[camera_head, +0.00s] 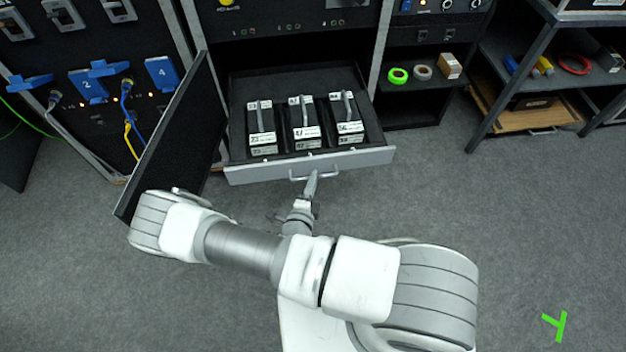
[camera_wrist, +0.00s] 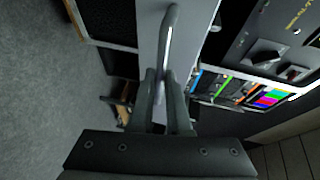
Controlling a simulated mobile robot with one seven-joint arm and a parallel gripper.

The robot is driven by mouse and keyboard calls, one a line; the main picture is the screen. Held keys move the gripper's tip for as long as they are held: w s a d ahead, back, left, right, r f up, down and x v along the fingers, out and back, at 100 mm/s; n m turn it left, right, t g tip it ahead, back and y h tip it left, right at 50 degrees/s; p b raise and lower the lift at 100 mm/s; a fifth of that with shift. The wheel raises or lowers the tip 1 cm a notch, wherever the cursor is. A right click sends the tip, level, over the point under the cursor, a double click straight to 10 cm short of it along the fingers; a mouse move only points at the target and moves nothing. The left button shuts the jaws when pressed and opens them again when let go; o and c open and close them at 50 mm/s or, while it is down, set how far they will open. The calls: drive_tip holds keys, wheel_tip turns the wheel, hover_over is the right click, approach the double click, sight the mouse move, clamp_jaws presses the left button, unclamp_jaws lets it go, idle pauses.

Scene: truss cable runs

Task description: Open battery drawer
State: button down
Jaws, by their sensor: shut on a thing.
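The battery drawer (camera_head: 235,176) stands pulled out of the rack in the head view, its grey front towards me. Three black batteries with white labels (camera_head: 262,128) (camera_head: 303,122) (camera_head: 346,117) stand in it, each with a grey handle on top. My gripper (camera_head: 311,186) is at the bar handle (camera_head: 299,178) in the middle of the drawer front. In the wrist view my gripper (camera_wrist: 164,85) has its fingers closed around the handle bar (camera_wrist: 169,35). The drawer front (camera_wrist: 148,30) also shows there.
A black door panel (camera_head: 170,140) stands swung open left of the drawer, close to my arm. Left of it are blue numbered plugs (camera_head: 88,86) with cables. At right a shelf (camera_head: 510,85) holds tools; green tape (camera_head: 397,75) lies beside the drawer bay.

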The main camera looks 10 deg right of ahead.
idle(0.3)
drive_tip(key=c, duration=0.9)
unclamp_jaws()
drive_tip(key=shift+s, duration=0.1)
